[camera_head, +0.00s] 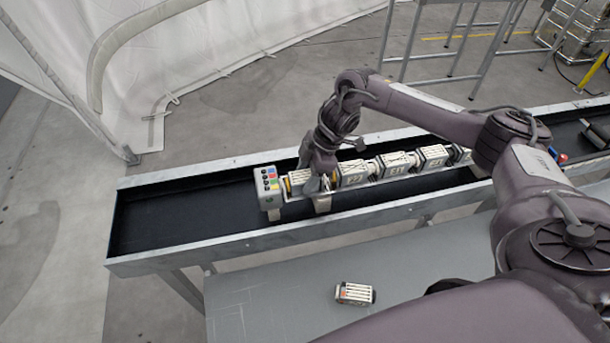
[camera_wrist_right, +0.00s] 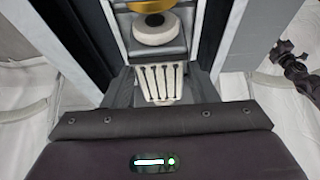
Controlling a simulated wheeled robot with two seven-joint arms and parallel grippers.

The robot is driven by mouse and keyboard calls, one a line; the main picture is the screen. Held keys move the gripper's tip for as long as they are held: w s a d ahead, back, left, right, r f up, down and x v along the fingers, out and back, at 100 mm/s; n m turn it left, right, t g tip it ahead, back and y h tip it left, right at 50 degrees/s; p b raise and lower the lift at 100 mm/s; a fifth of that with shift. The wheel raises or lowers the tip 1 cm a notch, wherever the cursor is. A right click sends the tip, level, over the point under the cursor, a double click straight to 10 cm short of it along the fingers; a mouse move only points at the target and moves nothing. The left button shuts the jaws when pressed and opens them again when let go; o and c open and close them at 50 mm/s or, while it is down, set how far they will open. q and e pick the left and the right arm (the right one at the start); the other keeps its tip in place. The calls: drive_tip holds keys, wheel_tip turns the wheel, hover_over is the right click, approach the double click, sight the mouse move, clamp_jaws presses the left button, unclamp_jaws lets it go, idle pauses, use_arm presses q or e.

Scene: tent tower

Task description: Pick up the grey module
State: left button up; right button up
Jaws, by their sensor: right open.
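My right gripper (camera_head: 318,188) is over the left end of a row of modules in the long trough. It is open, with its fingers around a grey-white module with dark stripes (camera_head: 301,180). In the right wrist view this striped face (camera_wrist_right: 162,84) lies between the open fingers (camera_wrist_right: 162,92); whether they touch it I cannot tell. Another grey-white striped module (camera_head: 354,294) lies alone on the grey table, with a small orange mark on its left end. My left gripper is not seen.
A grey box with coloured buttons (camera_head: 268,190) stands at the row's left end. Several more modules (camera_head: 394,164) continue right along the row. The trough's metal rim (camera_head: 200,246) borders it. The grey table (camera_head: 265,300) is mostly clear around the lone module.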

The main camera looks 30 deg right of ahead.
drive_tip(key=shift+a+f, duration=0.2)
drive_tip(key=shift+f, duration=0.3)
drive_tip(key=c, duration=0.9)
drive_tip(key=shift+r, duration=0.1)
drive_tip(key=shift+c, duration=0.7)
drive_tip(key=shift+r, duration=0.1)
